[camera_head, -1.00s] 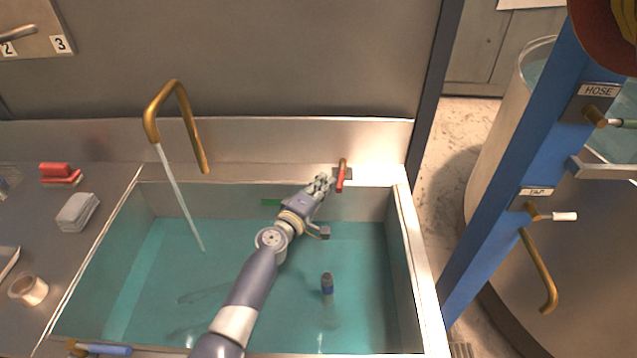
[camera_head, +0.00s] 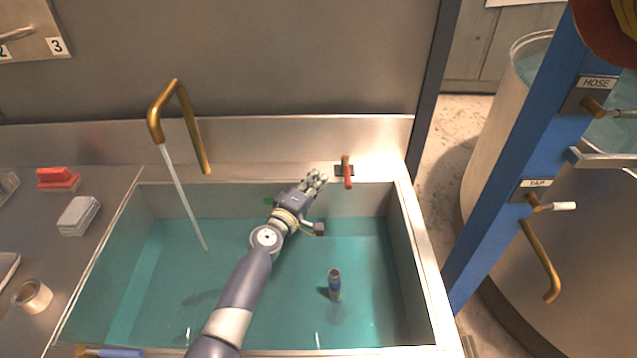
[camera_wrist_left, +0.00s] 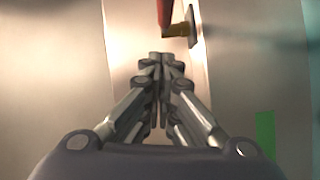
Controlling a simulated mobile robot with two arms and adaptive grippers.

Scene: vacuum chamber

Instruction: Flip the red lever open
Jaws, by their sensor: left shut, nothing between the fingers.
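The red lever (camera_head: 348,181) hangs from a brass fitting on a dark plate at the back right rim of the sink. Its handle points toward the front of the sink, over the rim. My left gripper (camera_head: 318,177) is shut and empty, just left of the lever and apart from it. In the left wrist view the closed fingertips (camera_wrist_left: 162,60) are just short of the red handle (camera_wrist_left: 165,12) and its brass joint. The far end of the handle is cut off at the top of that view. My right gripper is not in view.
The sink (camera_head: 425,270) is filled with water, and a small bottle (camera_head: 334,284) is in it. A brass faucet (camera_head: 180,110) runs at the back left. A blue post (camera_head: 535,180) with tap and hose valves stands to the right. A green piece (camera_wrist_left: 265,135) lies near the gripper.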

